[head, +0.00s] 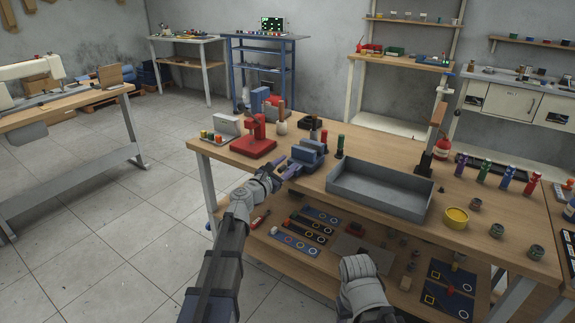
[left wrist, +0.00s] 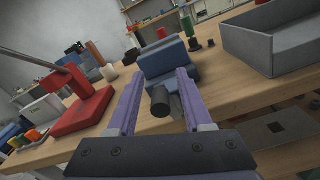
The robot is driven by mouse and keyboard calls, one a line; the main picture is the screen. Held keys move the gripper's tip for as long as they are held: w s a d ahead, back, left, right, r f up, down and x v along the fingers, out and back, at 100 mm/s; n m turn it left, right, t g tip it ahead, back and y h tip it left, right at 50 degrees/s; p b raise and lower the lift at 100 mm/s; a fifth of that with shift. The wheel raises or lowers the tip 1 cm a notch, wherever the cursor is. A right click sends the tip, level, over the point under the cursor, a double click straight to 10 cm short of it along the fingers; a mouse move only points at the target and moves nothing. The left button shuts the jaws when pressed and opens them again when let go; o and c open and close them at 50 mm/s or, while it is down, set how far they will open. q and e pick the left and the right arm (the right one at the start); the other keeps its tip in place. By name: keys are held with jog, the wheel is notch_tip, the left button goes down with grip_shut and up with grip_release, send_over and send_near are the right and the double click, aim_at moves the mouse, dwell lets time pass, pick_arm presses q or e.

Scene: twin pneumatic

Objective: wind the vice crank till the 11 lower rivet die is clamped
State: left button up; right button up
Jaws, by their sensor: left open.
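The blue vice (head: 309,151) stands near the front edge of the wooden bench. It also shows in the left wrist view (left wrist: 168,62), with its front facing my left gripper. The dark round end of the crank (left wrist: 160,101) sticks out from the vice between my fingers. My left gripper (head: 289,172) is open, its purple fingers (left wrist: 159,80) on either side of the crank end, with gaps visible.
A red press (head: 255,138) stands left of the vice. A yellow bowl (head: 456,218) is further right. A lower shelf holds dark panels (head: 320,216).

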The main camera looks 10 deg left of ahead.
aim_at(279, 171)
pick_arm(q)
jog(key=v, duration=0.7)
jog(key=shift+s, duration=0.15)
